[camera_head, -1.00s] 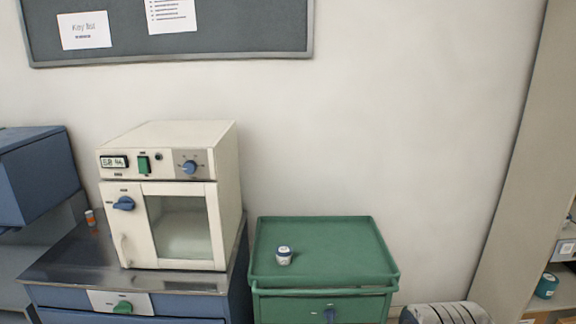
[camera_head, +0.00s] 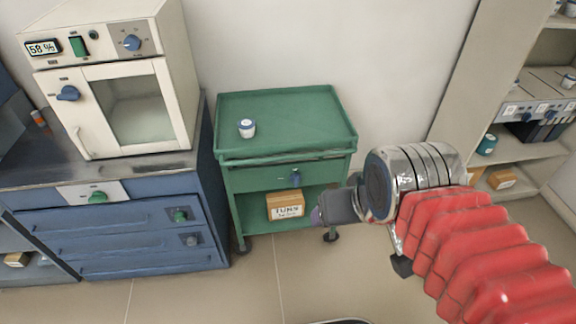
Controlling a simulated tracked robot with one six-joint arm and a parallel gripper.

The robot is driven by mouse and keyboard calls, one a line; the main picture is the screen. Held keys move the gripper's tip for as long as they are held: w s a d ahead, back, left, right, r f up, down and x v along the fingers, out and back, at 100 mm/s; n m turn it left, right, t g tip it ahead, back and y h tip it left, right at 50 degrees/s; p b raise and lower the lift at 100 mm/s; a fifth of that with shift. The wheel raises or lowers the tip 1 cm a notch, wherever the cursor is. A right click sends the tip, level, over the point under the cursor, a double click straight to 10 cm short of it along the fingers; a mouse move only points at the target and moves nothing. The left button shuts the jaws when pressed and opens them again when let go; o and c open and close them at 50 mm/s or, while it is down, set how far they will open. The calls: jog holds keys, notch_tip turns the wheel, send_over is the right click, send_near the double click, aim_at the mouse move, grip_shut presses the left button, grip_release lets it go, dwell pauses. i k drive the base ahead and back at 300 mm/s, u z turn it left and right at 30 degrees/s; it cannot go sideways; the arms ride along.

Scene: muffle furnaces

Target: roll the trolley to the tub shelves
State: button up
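The green trolley (camera_head: 300,140) stands against the wall just right of the blue cabinet, on dark castors. A small white tub with a blue lid (camera_head: 247,128) sits on its top tray. A cardboard box labelled "TUNS" (camera_head: 285,205) lies on its lower shelf. The shelves (camera_head: 520,153) stand at the right, apart from the trolley, with several small tubs on them. My gripper (camera_head: 318,215) is in front of the trolley's right side, below its drawer. It points left, is seen from behind and the side, and its fingers are too hidden to judge. I cannot tell whether it touches the trolley.
A cream oven (camera_head: 125,90) stands on the blue drawer cabinet (camera_head: 140,235) to the trolley's left. Bare tiled floor (camera_head: 200,295) lies in front. My red-sleeved arm crosses the lower right and hides the floor there.

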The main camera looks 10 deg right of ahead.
aim_at(293, 120)
jog(key=u, duration=0.5)
jog(key=i, duration=0.35)
jog(key=u, duration=0.65)
